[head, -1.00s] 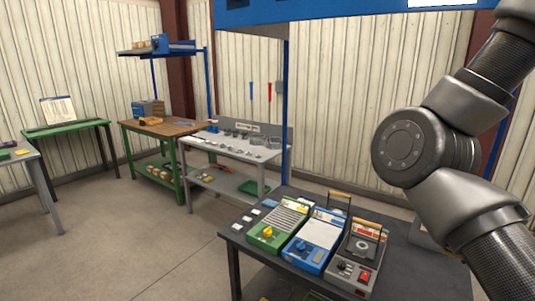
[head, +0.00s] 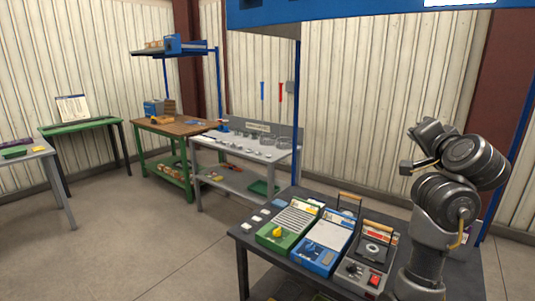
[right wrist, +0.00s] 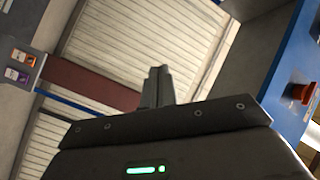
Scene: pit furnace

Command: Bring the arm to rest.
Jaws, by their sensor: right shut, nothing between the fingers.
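My right arm (head: 445,200) stands folded upright at the right of the head view, over the right end of the dark workbench (head: 243,240). In the right wrist view my right gripper (right wrist: 157,72) has its two fingers together, with nothing between them. It points toward the pale corrugated wall and a dark red beam, clear of any object. My left gripper is not in view.
On the dark workbench stand a green device (head: 287,232), a blue device (head: 322,247) and a grey device with a red switch (head: 374,280), left of my arm. A blue post (head: 298,110) rises behind. A blue panel with a red button (right wrist: 301,92) is at right in the wrist view.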

